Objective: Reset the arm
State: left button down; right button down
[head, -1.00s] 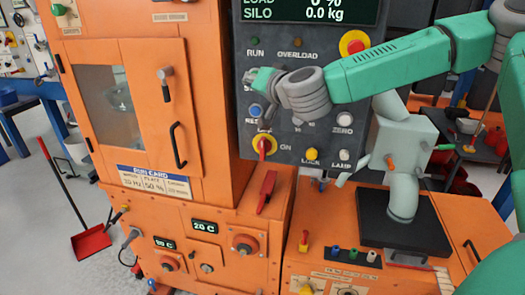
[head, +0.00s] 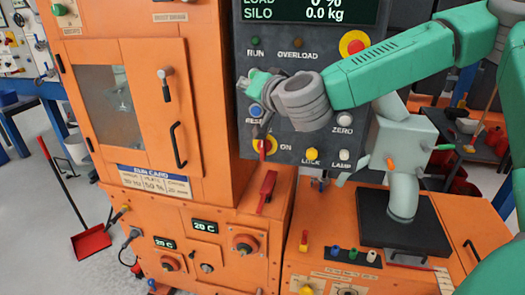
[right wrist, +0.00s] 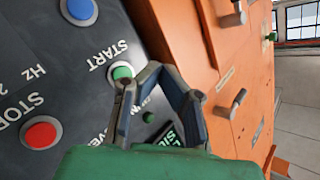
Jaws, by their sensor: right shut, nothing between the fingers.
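My right arm comes in from the right in the head view. Its gripper (head: 258,82) is in front of the dark control panel (head: 290,20), at the panel's left side. In the right wrist view, the right gripper (right wrist: 140,78) shows shut and empty. Its tips overlap the area beside the green START button (right wrist: 122,73); I cannot tell whether they touch it. The blue reset button (head: 256,110) shows just below the gripper in the head view. Part of the panel is hidden behind my wrist. My left gripper is not in view.
The orange cabinet (head: 185,20) stands left of the panel. A lower orange console with a grey jointed device (head: 402,150) stands at the right. A red STOP button (right wrist: 40,133) lies near the gripper. A red dustpan (head: 92,241) is on open floor at the left.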

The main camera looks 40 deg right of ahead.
jog(key=s+a+f+n+g+y+b, duration=0.1)
jog(key=s+a+f+n+g, duration=0.2)
jog(key=f, duration=0.8)
jog(key=s+a+f+n+g+y+b, duration=0.15)
jog(key=s+a+f, duration=0.3)
jog(key=f, duration=0.75)
jog(key=s+a+f+n+g+b, duration=0.1)
jog(key=s+a+f+g+b, duration=0.3)
jog(key=f, duration=0.7)
jog(key=s+d+f+n+g, duration=0.1)
jog(key=s+d+f+g, duration=0.1)
jog(key=s+f, duration=0.7)
jog(key=s+d+f+n+g+h+b, duration=0.1)
jog(key=s+f+g, duration=0.4)
jog(key=s+f, duration=0.5)
jog(key=s+d+n, duration=0.1)
jog(key=s, duration=0.5)
jog(key=shift+s+d+b, duration=0.3)
jog(key=shift+s, duration=0.05)
jog(key=shift+w, duration=0.15)
